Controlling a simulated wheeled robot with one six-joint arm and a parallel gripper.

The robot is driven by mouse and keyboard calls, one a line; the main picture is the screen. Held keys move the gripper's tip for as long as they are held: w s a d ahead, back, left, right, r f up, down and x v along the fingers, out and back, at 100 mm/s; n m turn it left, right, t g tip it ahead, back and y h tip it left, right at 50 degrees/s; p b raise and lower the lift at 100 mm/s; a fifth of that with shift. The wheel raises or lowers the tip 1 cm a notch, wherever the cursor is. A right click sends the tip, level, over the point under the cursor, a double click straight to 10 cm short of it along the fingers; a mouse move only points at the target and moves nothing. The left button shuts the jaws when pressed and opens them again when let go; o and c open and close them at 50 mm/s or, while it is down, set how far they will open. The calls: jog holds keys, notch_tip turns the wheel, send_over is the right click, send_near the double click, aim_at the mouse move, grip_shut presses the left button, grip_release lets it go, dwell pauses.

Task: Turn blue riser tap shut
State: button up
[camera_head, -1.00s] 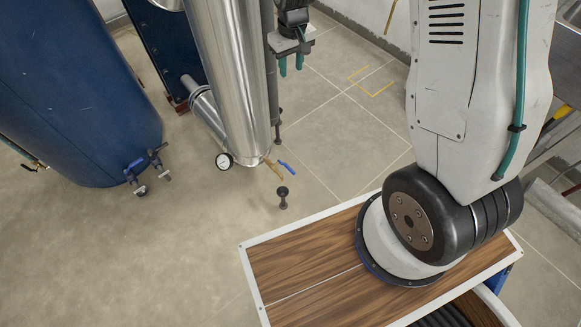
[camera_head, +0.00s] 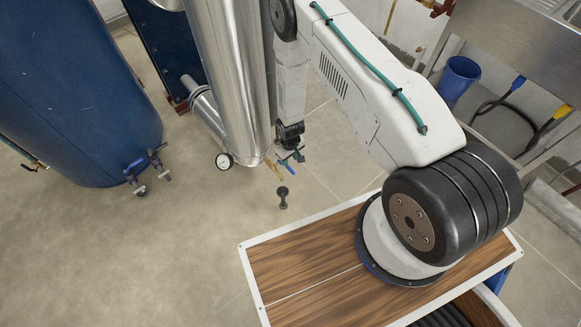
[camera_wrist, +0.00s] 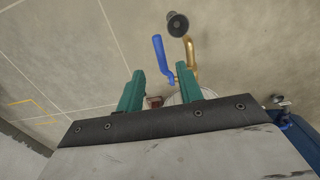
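The blue riser tap's lever (camera_head: 289,166) sits on a brass pipe (camera_head: 273,168) at the foot of the steel column. In the wrist view the blue lever (camera_wrist: 160,52) points up and away, beside the brass pipe (camera_wrist: 190,58). My gripper (camera_head: 292,157) is low by the lever, partly covering it in the head view. In the wrist view its two green fingers (camera_wrist: 160,70) are apart and empty. The lever's lower end appears between the fingertips; I cannot tell whether they touch it.
The steel column (camera_head: 232,80) with a round gauge (camera_head: 224,161) stands left of my arm. A black-topped post (camera_head: 283,196) stands just in front of the tap. A blue tank (camera_head: 75,90) with its own small valves (camera_head: 134,172) is further left. Floor between is clear.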

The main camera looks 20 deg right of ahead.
aim_at(290, 169)
notch_tip(290, 169, down, 7)
jog(key=shift+f, duration=0.1)
dwell(0.3)
grip_shut()
